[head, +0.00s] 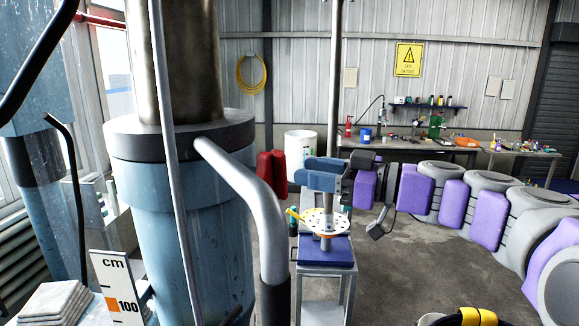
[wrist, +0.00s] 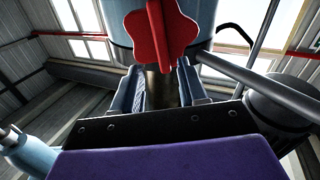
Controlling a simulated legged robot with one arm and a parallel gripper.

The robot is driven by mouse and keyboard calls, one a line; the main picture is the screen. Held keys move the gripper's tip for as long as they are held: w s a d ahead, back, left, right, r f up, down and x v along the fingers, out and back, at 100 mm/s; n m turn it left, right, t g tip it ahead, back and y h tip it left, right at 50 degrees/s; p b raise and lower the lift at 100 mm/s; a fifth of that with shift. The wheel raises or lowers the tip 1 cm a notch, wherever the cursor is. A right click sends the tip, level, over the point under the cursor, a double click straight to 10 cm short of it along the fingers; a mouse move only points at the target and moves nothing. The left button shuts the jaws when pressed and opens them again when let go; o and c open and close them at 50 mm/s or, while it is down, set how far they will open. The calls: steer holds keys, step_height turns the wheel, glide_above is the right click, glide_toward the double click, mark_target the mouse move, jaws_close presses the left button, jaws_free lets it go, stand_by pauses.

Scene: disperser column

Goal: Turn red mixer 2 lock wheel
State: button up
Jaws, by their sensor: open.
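The red lock wheel (wrist: 163,38) is a star-shaped knob at the top middle of the wrist view, in front of the blue mixer column. In the head view it shows nearly edge-on as a dark red shape (head: 270,170), right of the blue column (head: 185,210). My gripper (head: 308,173) is just right of the wheel in the head view, its blue-grey fingers pointing left. In the wrist view my gripper (wrist: 160,78) is open and empty. The wheel appears beyond and above the fingertips, apart from them; the exact gap cannot be told.
A grey bent pipe (head: 250,190) comes off the column in front of the wheel. A round holed table (head: 325,223) on a stand is beneath my gripper. A workbench (head: 395,144) runs along the back wall.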

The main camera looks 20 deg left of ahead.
mark_target(285, 169)
steer(key=shift+r, duration=0.1)
steer(key=a, duration=0.5)
steer(key=shift+w+f, duration=0.1)
steer(key=shift+f, duration=0.2)
steer(key=shift+r, duration=0.1)
steer(key=shift+d, duration=0.25)
steer(key=shift+c, duration=0.7)
steer(key=shift+d, duration=0.1)
steer(key=shift+c, duration=0.9)
jaws_close()
